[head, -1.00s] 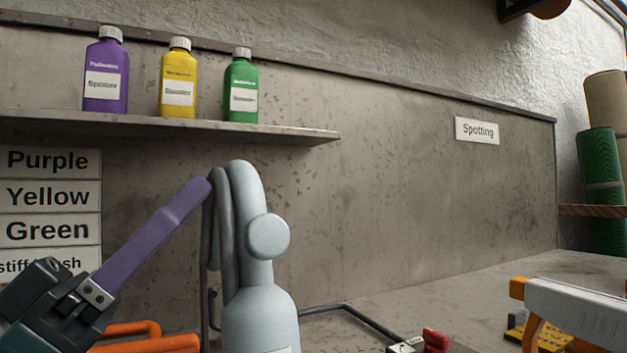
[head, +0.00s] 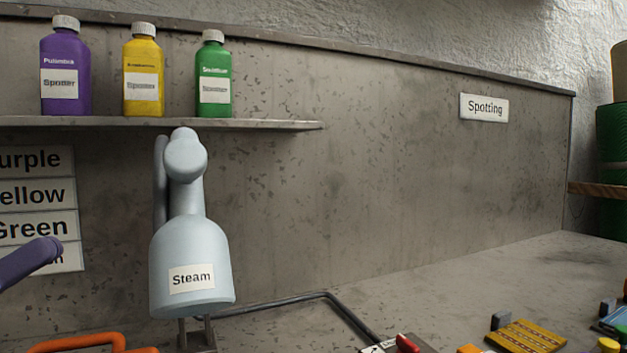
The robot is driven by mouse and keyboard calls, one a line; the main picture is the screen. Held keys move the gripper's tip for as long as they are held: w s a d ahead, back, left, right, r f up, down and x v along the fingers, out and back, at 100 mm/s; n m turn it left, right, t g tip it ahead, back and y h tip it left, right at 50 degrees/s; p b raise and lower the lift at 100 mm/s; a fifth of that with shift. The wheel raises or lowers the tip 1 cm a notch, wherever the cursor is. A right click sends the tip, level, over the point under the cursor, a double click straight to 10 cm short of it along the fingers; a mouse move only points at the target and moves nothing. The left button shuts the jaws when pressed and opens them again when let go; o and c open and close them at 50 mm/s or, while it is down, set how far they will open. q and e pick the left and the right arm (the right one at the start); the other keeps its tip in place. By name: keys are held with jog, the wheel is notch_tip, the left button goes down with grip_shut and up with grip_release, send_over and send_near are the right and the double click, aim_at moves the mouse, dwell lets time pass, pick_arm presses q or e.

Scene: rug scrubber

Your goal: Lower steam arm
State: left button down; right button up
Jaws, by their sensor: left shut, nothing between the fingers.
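The pale blue-grey steam arm (head: 187,190) stands left of centre in the head view. Its curved neck rises to a rounded top near the shelf edge in the picture. Its wide bell-shaped head carries a white "Steam" label (head: 191,279). My left gripper (head: 45,250) shows only as a purple finger end at the left edge; the rest is out of frame. It is shut and empty, left of the steam head and apart from it. My right gripper is not in view.
Purple (head: 66,68), yellow (head: 143,75) and green (head: 213,80) bottles stand on a shelf (head: 280,126). A grey bent tube (head: 290,299) and a red switch (head: 407,343) lie below. An orange handle (head: 75,341) is at lower left. The counter at right (head: 480,275) has clear room.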

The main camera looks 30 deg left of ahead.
pick_arm(q)
notch_tip(320, 180, up, 4)
jog(key=p, duration=0.2)
send_over(154, 295)
jog(key=a, duration=0.1)
jog(key=f, duration=0.1)
jog(key=f+b, duration=0.1)
jog(key=shift+d+f, duration=0.3)
jog(key=shift+d, duration=0.05)
jog(key=shift+d+f, duration=0.15)
jog(key=shift+f, duration=0.3)
dwell(0.6)
